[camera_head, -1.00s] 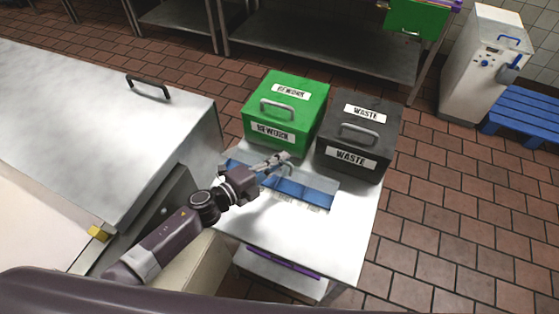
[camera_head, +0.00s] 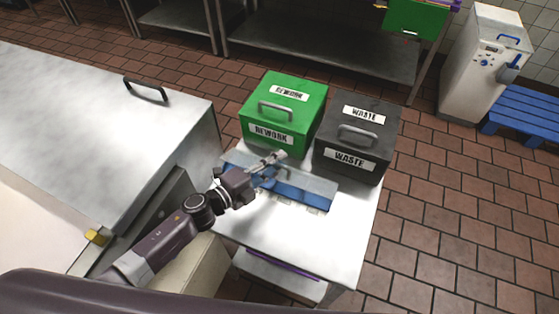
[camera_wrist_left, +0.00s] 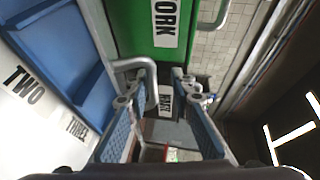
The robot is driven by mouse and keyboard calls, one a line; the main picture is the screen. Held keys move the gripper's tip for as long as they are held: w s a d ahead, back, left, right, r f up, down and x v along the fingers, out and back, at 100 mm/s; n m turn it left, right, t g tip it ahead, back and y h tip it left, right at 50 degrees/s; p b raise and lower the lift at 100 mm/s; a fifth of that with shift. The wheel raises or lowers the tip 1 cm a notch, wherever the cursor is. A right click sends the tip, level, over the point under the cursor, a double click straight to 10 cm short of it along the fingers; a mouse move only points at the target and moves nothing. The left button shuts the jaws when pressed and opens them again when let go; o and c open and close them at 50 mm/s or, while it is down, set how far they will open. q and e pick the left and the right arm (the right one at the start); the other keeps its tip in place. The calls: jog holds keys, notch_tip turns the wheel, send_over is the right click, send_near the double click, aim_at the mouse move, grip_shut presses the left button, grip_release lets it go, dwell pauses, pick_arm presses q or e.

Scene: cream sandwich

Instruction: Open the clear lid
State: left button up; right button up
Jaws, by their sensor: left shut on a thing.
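A blue tray (camera_head: 318,204) with compartments lies on the steel table, with white labels along its front. The clear lid (camera_head: 315,182) shows as a pale see-through band at the tray's back and seems tilted up. My left gripper (camera_head: 277,156) reaches over the tray from the left and is shut on the lid's handle. In the left wrist view the fingertips (camera_wrist_left: 160,75) are a little apart near a grey bar (camera_wrist_left: 122,66). The blue tray (camera_wrist_left: 85,95) is at the left there, with labels reading TWO and THREE. The lid's exact angle is hard to tell. My right gripper is not in view.
A green REWORK box (camera_head: 300,93) and a dark WASTE box (camera_head: 382,125) stand close behind the tray. The steel table (camera_head: 330,238) is bare in front. A large steel chest lid (camera_head: 90,120) with a black handle is at the left.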

pick_arm(q)
jog(key=v, duration=1.1)
jog(key=shift+s+a, duration=0.15)
jog(key=shift+s, duration=0.05)
jog(key=shift+f, duration=0.15)
